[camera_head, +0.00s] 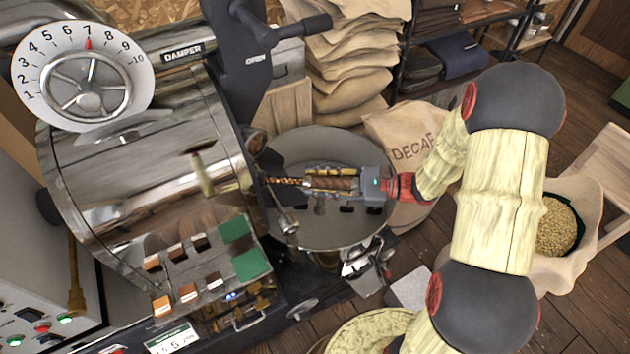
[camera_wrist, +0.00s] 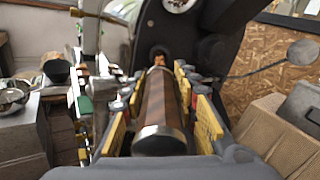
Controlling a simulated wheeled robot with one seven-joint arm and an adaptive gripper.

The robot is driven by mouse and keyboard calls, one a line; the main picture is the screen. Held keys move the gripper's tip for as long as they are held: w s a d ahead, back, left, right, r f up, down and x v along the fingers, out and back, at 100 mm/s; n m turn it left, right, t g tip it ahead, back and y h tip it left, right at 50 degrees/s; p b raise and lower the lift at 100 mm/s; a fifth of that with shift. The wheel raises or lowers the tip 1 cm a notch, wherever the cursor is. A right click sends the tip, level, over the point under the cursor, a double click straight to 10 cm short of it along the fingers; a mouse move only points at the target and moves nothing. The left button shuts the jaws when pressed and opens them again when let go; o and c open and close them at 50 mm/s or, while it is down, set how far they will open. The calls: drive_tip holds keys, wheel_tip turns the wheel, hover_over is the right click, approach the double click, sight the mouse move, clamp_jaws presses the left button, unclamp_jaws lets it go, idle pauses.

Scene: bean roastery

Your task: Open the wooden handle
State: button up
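A brown wooden handle (camera_head: 334,184) with metal bands sticks out from the roaster front. In the wrist view the handle (camera_wrist: 164,98) runs lengthwise between the fingers, its near metal end close to the palm. My gripper (camera_head: 308,183) reaches in from the right, with one yellow-padded finger on each side of the handle. My gripper also shows in the wrist view (camera_wrist: 157,92). Whether both pads press on the wood is not clear.
A round cooling tray (camera_head: 335,232) lies below my gripper. A DECAF sack (camera_head: 408,140) and stacked sacks (camera_head: 350,60) are behind. Open floor (camera_head: 590,100) lies at the right.

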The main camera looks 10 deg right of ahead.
drive_tip(key=shift+d, duration=0.1)
drive_tip(key=v, duration=1.1)
drive_tip(key=shift+s+d, duration=0.15)
drive_tip(key=shift+d, duration=0.25)
drive_tip(key=shift+c, duration=0.5)
